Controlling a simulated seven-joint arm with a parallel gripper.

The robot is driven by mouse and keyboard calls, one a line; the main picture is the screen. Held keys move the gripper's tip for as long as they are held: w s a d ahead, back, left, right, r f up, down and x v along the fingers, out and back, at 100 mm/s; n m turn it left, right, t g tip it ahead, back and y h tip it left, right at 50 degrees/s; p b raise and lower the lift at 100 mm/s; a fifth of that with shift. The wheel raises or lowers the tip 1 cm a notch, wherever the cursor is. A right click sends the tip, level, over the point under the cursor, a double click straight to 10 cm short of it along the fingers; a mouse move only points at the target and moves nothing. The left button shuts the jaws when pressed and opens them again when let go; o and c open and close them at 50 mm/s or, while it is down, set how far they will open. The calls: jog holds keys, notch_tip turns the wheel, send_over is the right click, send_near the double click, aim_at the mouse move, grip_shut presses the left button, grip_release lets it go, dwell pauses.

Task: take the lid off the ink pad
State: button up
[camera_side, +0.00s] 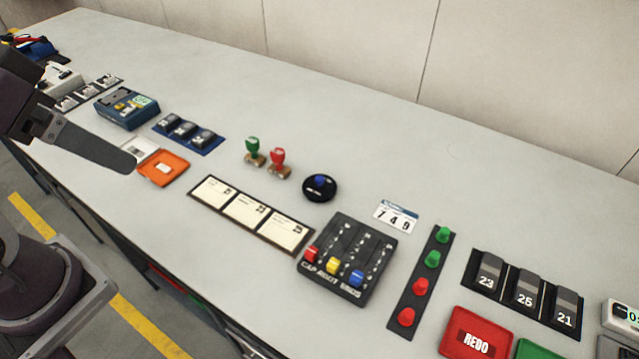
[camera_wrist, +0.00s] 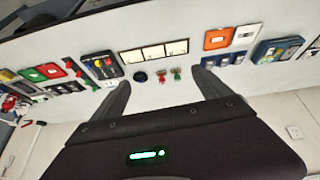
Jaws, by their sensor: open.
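A flat orange square case (camera_side: 163,168) with a small white label lies on the bench, left of centre in the side view. It looks like the ink pad with its lid on, though I cannot be sure. A whitish square piece (camera_side: 140,147) lies against it. In the wrist view the orange case (camera_wrist: 217,39) is at the upper right, with the white piece (camera_wrist: 244,34) beside it. My gripper (camera_wrist: 160,79) is open and empty, its two fingers spread wide. In the side view one finger (camera_side: 95,148) shows, its tip left of the orange case and apparently above the bench.
A green stamp (camera_side: 253,150) and a red stamp (camera_side: 278,162) stand right of the orange case. A blue block row (camera_side: 188,133) and a teal box (camera_side: 127,107) lie behind it. Three cards (camera_side: 250,212) and a slider panel (camera_side: 347,258) lie further right. Bare bench lies along the back.

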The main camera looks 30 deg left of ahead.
jog(key=w+d+n+g+h, duration=0.1)
jog(key=w+d+n, duration=0.1)
jog(key=w+n, duration=0.45)
jog(key=n+g+h, duration=0.2)
jog(key=n+g, duration=0.1)
jog(key=n, duration=1.1)
send_over(317, 178)
jog(key=s+a, duration=0.2)
jog(key=a, duration=0.1)
notch_tip(317, 178, down, 16)
jog(key=shift+n, duration=0.75)
jog(key=x, duration=0.9)
jog(key=shift+w+d+f, duration=0.25)
jog(key=shift+w+d, duration=0.05)
jog(key=shift+w, duration=0.05)
jog(key=shift+c, duration=0.5)
jog(key=c, duration=1.3)
